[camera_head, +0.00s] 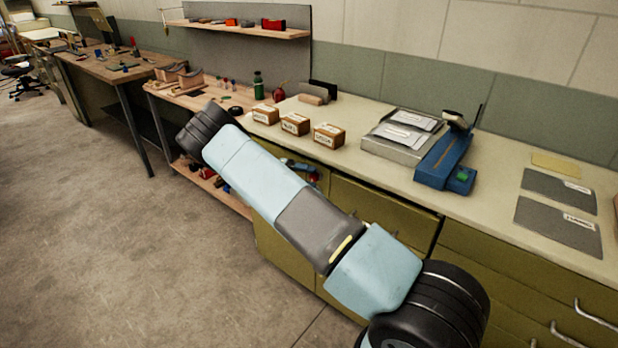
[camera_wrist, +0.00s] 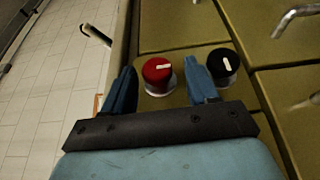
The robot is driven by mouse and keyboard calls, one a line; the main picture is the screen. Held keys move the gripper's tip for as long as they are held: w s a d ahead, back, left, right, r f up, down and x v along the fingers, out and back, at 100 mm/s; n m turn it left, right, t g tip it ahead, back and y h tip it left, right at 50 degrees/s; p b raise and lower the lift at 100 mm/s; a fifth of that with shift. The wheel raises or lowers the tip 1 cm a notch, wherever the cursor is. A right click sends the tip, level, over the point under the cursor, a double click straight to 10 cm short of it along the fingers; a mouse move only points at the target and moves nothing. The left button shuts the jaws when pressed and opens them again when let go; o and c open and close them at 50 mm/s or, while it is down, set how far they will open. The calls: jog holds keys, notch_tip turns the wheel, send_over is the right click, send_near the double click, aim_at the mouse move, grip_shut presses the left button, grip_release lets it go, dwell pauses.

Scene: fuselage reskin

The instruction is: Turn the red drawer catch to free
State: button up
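The red drawer catch (camera_wrist: 157,72) is a round red knob on a pale base, with a white pointer mark aimed to the right in the wrist view. It is on an olive cabinet front (camera_wrist: 178,27). My gripper (camera_wrist: 163,88) is open, its two blue fingers on either side of the red catch with a visible gap on both sides. The fingers do not appear to touch the catch. In the head view my arm covers much of the cabinet, and only a small blue and red patch shows near the catch area, too small to make out.
A black knob (camera_wrist: 222,63) with a white mark sits just right of my right finger. Metal drawer handles (camera_wrist: 297,17) stick out farther right. On the worktop (camera_head: 375,178) are small labelled boxes (camera_head: 295,124) and a blue device (camera_head: 446,162). The floor at left is clear.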

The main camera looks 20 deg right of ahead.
jog(key=v, duration=1.4)
jog(key=shift+d, duration=0.1)
